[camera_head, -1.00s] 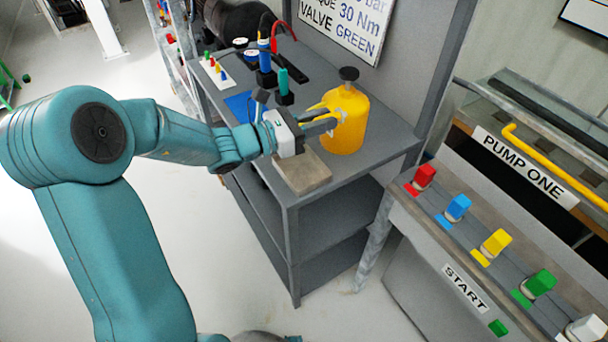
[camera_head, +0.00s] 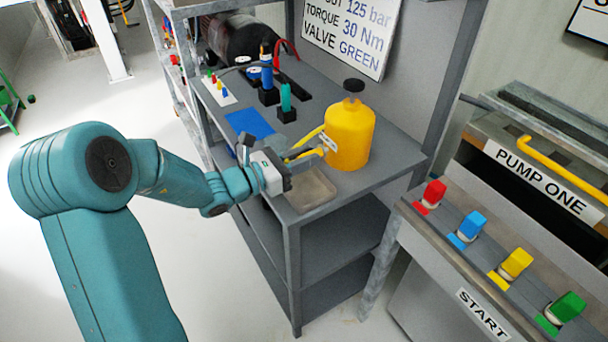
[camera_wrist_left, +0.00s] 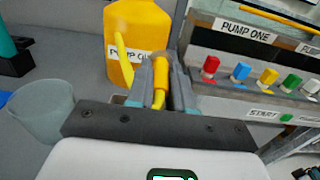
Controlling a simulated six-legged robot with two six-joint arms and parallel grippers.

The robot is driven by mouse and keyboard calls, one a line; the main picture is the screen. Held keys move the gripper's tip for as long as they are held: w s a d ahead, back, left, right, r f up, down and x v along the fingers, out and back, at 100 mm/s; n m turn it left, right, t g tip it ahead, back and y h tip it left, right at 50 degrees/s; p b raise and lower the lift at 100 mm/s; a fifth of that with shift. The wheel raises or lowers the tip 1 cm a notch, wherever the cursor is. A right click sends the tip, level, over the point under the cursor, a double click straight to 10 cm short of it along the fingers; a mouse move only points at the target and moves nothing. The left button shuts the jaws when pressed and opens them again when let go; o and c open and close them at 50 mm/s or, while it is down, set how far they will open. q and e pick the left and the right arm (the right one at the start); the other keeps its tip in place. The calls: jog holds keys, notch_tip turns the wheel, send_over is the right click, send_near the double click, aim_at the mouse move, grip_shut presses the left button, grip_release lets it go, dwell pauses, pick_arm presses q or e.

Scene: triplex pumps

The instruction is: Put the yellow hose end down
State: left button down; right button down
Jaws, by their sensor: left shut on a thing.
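My left gripper (camera_head: 318,151) is over the front part of the grey bench top, just left of a yellow can (camera_head: 350,140) with a dark cap. In the left wrist view its two grey fingers (camera_wrist_left: 163,78) are shut around a yellow hose end (camera_wrist_left: 160,82). A thin yellow length of hose (camera_head: 306,138) shows beside the fingers, and also in front of the can (camera_wrist_left: 112,28) in the wrist view. The can's label is partly covered there. I cannot tell whether the hose end touches anything below. My right gripper is not in view.
A shallow grey tray (camera_head: 312,196) lies at the bench's front corner under the gripper. A blue mat (camera_head: 250,122) and upright tools (camera_head: 286,98) stand behind. A translucent cup (camera_wrist_left: 42,112) is at left in the wrist view. The PUMP ONE panel (camera_head: 478,235) is to the right.

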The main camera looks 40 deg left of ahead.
pick_arm(q)
notch_tip(320, 180, down, 4)
jog(key=shift+r+b, duration=0.15)
jog(key=shift+b, duration=0.3)
jog(key=shift+f, duration=0.35)
jog(key=shift+r, duration=0.15)
jog(key=shift+f+b, duration=0.35)
jog(key=shift+f, duration=0.1)
jog(key=c, duration=1)
grip_release()
jog(key=shift+r, duration=0.1)
